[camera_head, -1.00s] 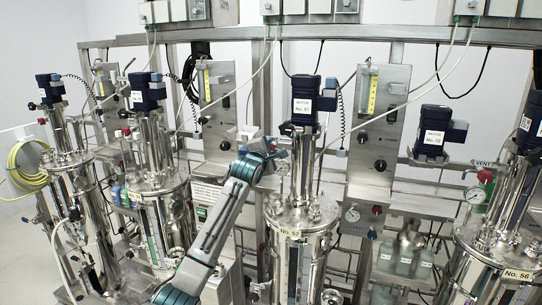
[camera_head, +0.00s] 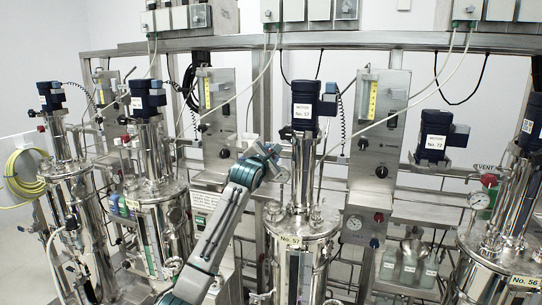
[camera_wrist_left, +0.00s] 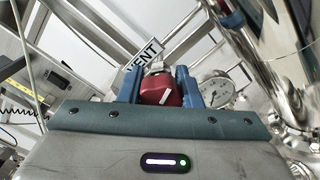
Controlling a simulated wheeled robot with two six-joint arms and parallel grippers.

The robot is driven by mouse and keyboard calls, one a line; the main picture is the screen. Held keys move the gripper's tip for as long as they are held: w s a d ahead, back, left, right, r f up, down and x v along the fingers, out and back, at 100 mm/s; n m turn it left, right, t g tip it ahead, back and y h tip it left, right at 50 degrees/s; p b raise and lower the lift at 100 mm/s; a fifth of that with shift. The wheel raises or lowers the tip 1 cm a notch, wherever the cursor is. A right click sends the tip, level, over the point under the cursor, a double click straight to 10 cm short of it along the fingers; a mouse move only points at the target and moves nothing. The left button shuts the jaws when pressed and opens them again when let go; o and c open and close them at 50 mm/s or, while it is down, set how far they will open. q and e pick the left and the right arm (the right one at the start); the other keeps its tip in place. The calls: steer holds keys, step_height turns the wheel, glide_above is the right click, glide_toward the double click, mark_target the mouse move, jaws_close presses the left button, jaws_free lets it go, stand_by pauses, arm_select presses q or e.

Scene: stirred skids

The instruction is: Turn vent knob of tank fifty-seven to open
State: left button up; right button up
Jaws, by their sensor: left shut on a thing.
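Tank fifty-seven (camera_head: 300,265) is the steel vessel in the middle of the head view, with its "No. 57" label on the front of the lid. My left gripper (camera_head: 276,152) reaches in just left of its upright column. In the left wrist view, the gripper's two blue fingers (camera_wrist_left: 158,88) are shut on a red knob (camera_wrist_left: 160,93), one finger on each side. A slanted white mark shows on the knob's face. A "VENT" plate (camera_wrist_left: 143,52) is behind it. The head view hides the knob behind my gripper. My right gripper is not in view.
A round gauge (camera_wrist_left: 216,90) sits close to the right finger, and shiny steel tank parts (camera_wrist_left: 285,60) fill the right side of the wrist view. Tank No. 56 (camera_head: 500,255) stands at the right, with another red vent knob (camera_head: 489,180). More tanks stand left.

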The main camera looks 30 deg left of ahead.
arm_select(q)
steer(key=shift+f, duration=0.15)
steer(key=o, duration=1)
steer(key=shift+s, duration=0.1)
arm_select(e)
steer(key=shift+f, duration=0.1)
arm_select(q)
steer(key=b+v, duration=0.3)
steer(key=v, duration=0.7)
steer(key=shift+s, duration=0.3)
arm_select(e)
steer(key=w+r, duration=0.5)
steer(key=w, duration=0.1)
steer(key=shift+w+a+r, duration=0.25)
steer(key=shift+w+a, duration=0.15)
steer(key=shift+a, duration=0.05)
